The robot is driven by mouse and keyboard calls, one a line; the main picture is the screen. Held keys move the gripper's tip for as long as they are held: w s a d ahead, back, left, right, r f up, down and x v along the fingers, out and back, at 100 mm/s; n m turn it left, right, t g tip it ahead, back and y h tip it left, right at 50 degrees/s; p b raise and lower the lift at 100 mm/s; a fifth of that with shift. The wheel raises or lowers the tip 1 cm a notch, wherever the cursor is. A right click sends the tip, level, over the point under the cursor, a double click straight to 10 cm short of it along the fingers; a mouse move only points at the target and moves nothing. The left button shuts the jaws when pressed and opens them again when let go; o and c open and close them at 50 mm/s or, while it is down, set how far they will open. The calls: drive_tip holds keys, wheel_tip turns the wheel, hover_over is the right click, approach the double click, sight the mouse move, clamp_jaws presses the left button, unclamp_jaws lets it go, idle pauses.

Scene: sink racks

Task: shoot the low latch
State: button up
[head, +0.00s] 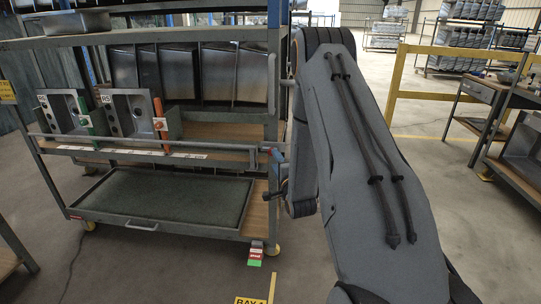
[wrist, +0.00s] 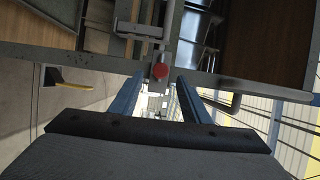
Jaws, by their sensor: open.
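A latch with a red knob (wrist: 159,71) shows in the wrist view, at the metal rail (wrist: 85,60) of the rack. My gripper (wrist: 158,82) has its two blue fingers apart, one on each side of the knob in the picture. I cannot tell whether either finger touches it. In the head view my gripper (head: 275,154) is small and partly hidden by my arm, close to the rack's right post at the end of the long grey bar (head: 150,142). The red knob cannot be made out there.
The wheeled rack (head: 150,37) holds sinks (head: 133,113) with a green and an orange clamp (head: 160,124) on its middle shelf. A dark tray (head: 165,198) lies below. A yellow rail (head: 395,95) and a workbench (head: 480,100) stand right. Open floor lies between.

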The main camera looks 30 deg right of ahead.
sight(271, 155)
drive_tip(key=shift+w+d, duration=0.3)
drive_tip(key=shift+w, duration=1)
drive_tip(key=shift+w+d, duration=0.25)
drive_tip(key=shift+w, duration=1)
drive_tip(key=shift+w+d, duration=0.3)
drive_tip(key=shift+w, duration=1)
clamp_jaws()
